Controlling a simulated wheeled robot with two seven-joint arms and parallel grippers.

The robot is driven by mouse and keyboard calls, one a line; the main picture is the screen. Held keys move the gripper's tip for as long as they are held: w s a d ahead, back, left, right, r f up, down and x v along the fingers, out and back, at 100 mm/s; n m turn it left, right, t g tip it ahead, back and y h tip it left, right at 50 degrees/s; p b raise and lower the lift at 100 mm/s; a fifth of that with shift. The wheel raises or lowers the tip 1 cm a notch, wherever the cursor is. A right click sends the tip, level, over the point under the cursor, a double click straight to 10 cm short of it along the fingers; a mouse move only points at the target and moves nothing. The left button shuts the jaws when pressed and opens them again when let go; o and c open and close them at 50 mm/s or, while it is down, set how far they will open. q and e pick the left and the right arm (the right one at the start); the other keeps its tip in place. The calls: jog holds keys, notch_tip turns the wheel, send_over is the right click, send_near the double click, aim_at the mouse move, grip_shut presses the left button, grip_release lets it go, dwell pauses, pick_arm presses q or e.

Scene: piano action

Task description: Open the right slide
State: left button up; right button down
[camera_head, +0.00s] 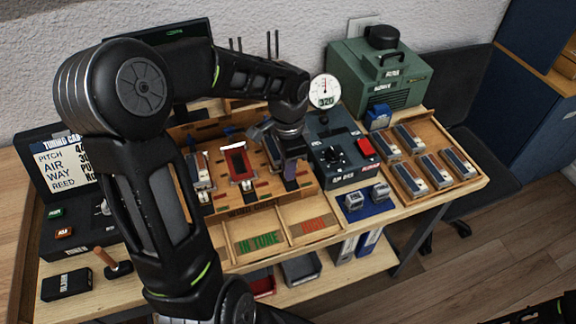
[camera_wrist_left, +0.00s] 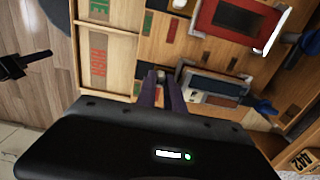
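The right slide (camera_head: 272,150) lies at the right end of the wooden wind chest (camera_head: 243,199). It also shows in the left wrist view as a blue and silver bar (camera_wrist_left: 212,86). My left gripper (camera_head: 290,178) points down at its front end, partly covering it. In the left wrist view the two purple-grey fingers (camera_wrist_left: 161,80) stand a little apart, with a small pale end piece between or just beyond their tips. I cannot tell whether they touch it. The middle slide (camera_head: 238,162) is red with a pale frame.
A dark control box with a gauge (camera_head: 343,150) stands close to the right of the chest. A tray of reed blocks (camera_head: 444,150) and a green blower (camera_head: 377,75) are further right. Bins marked IN TUNE (camera_head: 258,242) and HIGH (camera_head: 313,224) lie in front.

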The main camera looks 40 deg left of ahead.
pick_arm(q)
grip_shut()
dwell(0.8)
jog(key=shift+s+d+b, duration=0.2)
jog(key=shift+s+d, duration=0.35)
jog(key=shift+d, duration=0.25)
jog(key=shift+s+d+b, duration=0.2)
jog(key=shift+s+d, duration=0.3)
jog(key=shift+d, duration=0.3)
jog(key=o, duration=0.5)
grip_release()
jog(key=shift+d, duration=0.1)
jog(key=shift+o, duration=0.4)
jog(key=shift+r, duration=0.15)
